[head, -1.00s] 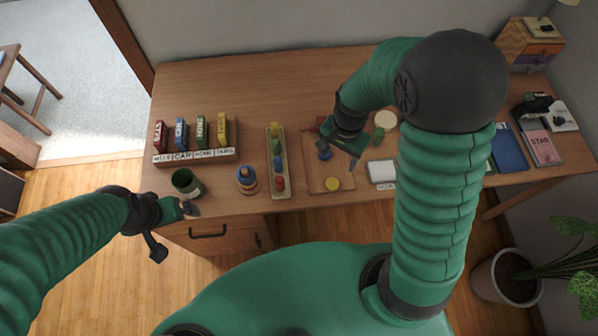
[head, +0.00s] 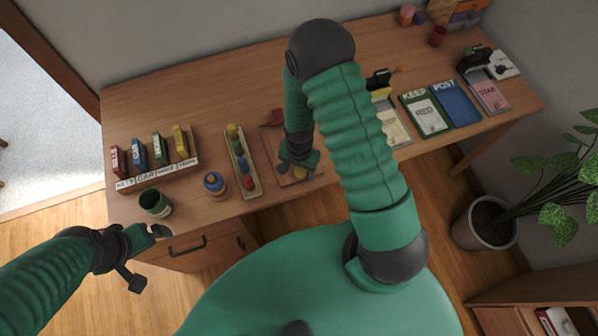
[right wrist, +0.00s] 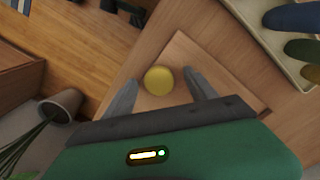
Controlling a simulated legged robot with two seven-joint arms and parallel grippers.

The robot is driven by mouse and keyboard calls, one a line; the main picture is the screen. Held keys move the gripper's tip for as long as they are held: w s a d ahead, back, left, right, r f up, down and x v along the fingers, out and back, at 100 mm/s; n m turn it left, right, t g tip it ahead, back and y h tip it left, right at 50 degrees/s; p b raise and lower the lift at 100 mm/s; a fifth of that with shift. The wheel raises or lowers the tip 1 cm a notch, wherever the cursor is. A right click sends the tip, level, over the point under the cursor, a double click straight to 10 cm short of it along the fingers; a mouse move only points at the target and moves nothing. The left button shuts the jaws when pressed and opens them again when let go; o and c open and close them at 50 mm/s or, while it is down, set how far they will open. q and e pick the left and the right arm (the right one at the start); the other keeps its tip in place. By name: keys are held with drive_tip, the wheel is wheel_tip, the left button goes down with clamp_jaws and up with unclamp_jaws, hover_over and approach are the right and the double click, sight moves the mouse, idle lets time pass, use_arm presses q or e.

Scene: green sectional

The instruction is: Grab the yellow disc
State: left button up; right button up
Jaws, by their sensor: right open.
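The yellow disc (head: 300,173) lies flat on a square wooden board (head: 271,147) on the desk. In the head view my right gripper (head: 298,168) is over the disc and partly hides it. In the right wrist view the disc (right wrist: 158,80) shows between the two spread fingers of my right gripper (right wrist: 161,79), with bare board around it. The right gripper is open and empty. My left gripper (head: 159,232) is at the desk's front edge near a green cup, away from the disc; its finger gap is unclear.
A tray of coloured pegs (head: 243,166) stands just left of the board. A stacked ring toy (head: 214,184), the green cup (head: 155,203) and a block rack (head: 157,176) are farther left. Books (head: 430,117) lie to the right. The desk behind the board is mostly clear.

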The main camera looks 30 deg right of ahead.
drive_tip(key=shift+w+d+f, duration=0.1)
drive_tip(key=shift+d+f, duration=0.2)
drive_tip(key=shift+f, duration=0.05)
drive_tip(key=shift+d, duration=0.1)
drive_tip(key=shift+c, duration=1.5)
drive_tip(key=shift+a+r, duration=0.1)
drive_tip(key=shift+a, duration=0.2)
drive_tip(key=c, duration=1.1)
use_arm(q)
drive_tip(key=shift+w+d, duration=0.1)
drive_tip(key=shift+d, duration=0.15)
use_arm(e)
drive_tip(key=shift+d, duration=0.1)
use_arm(q)
drive_tip(key=shift+d, duration=0.1)
use_arm(e)
drive_tip(key=shift+d, duration=0.1)
